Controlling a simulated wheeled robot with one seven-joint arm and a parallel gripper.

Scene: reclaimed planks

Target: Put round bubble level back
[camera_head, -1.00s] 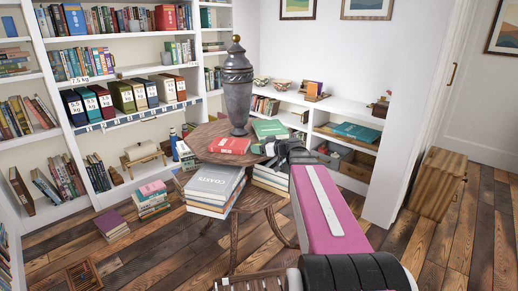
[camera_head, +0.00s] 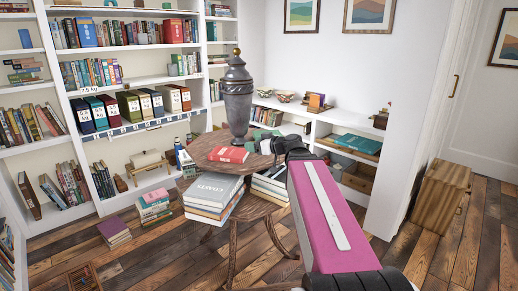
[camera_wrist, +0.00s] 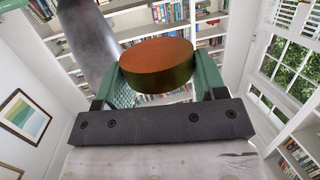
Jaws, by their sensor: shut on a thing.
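The round bubble level (camera_wrist: 157,60) is a short brown-orange disc in the wrist view. The green fingers of my gripper (camera_wrist: 160,76) are shut on it, one on each side, and it is tilted towards the camera. In the head view my gripper (camera_head: 272,147) is over the right side of the round wooden table (camera_head: 205,157), to the right of the dark urn. The level cannot be made out there. What carries weight under the level is not visible; shelves and wall show behind it in the wrist view.
A dark urn (camera_head: 237,95) stands upright on the table close to my gripper, beside a red book (camera_head: 228,154). A low white shelf (camera_head: 330,122) runs behind. A wooden cabinet (camera_head: 440,195) stands right.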

